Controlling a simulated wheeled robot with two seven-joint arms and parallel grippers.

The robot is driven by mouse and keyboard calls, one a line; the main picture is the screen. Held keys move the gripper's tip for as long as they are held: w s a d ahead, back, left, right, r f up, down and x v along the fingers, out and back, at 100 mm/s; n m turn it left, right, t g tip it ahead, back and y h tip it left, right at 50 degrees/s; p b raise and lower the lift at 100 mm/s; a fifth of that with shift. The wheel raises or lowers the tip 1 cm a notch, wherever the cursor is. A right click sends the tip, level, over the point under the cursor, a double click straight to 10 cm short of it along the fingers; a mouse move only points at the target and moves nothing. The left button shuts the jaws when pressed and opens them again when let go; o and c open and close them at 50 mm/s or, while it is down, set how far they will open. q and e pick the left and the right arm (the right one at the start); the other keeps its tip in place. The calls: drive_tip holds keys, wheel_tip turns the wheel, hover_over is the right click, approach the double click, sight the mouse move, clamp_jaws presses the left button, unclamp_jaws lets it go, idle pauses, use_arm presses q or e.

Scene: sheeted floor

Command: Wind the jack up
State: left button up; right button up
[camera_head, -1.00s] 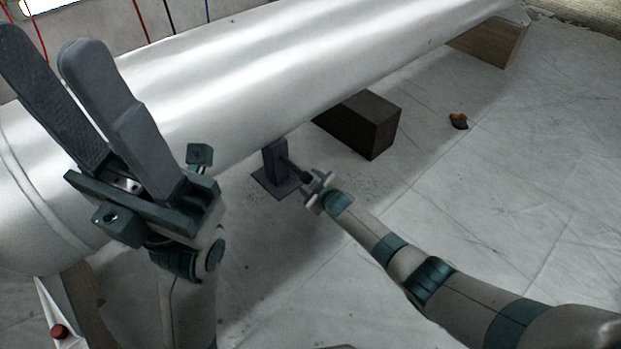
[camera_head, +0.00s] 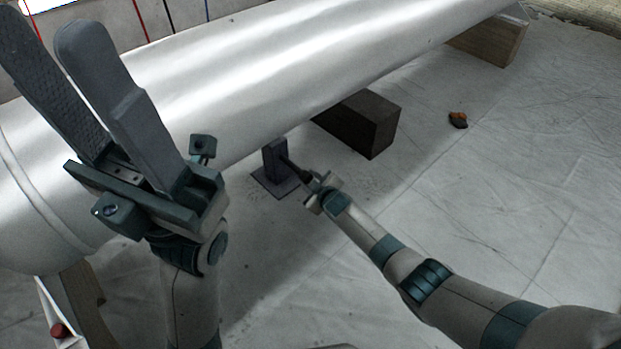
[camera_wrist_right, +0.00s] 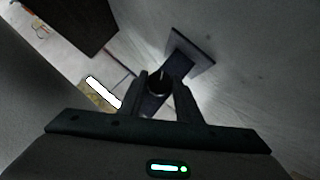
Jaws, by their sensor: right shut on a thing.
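The jack (camera_head: 275,162) is a dark upright post on a flat square base plate, standing on the sheeted floor under the large pale cylinder (camera_head: 250,75). Its top is at the cylinder's underside. A dark crank handle (camera_head: 303,176) sticks out from it toward my right arm. My right gripper (camera_head: 318,186) is shut on the handle's end. In the right wrist view the round dark handle end (camera_wrist_right: 158,84) sits between my fingers, with the jack's base plate (camera_wrist_right: 196,46) beyond. My left gripper (camera_head: 95,85) is raised at the left, fingers spread and empty, in front of the cylinder.
A dark block (camera_head: 368,125) lies under the cylinder, right of the jack. A wooden support (camera_head: 490,45) stands under the far end, another (camera_head: 82,305) at the lower left. The floor at right is mostly clear.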

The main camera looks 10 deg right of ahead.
drive_tip(key=shift+s+a+r+p, duration=0.1)
drive_tip(key=shift+r+p, duration=0.1)
drive_tip(key=shift+p, duration=0.15)
drive_tip(key=shift+f+m+g+y, duration=0.15)
drive_tip(key=shift+m+g+y, duration=0.25)
drive_tip(key=shift+m+g, duration=0.1)
drive_tip(key=shift+f, duration=0.15)
drive_tip(key=shift+m+g+y+b, duration=0.3)
drive_tip(key=shift+b, duration=0.15)
drive_tip(key=shift+f+m+y+b, duration=0.15)
drive_tip(key=shift+m+y+b, duration=0.15)
drive_tip(key=shift+b, duration=0.75)
drive_tip(key=shift+g+b, duration=0.3)
drive_tip(key=shift+b, duration=0.1)
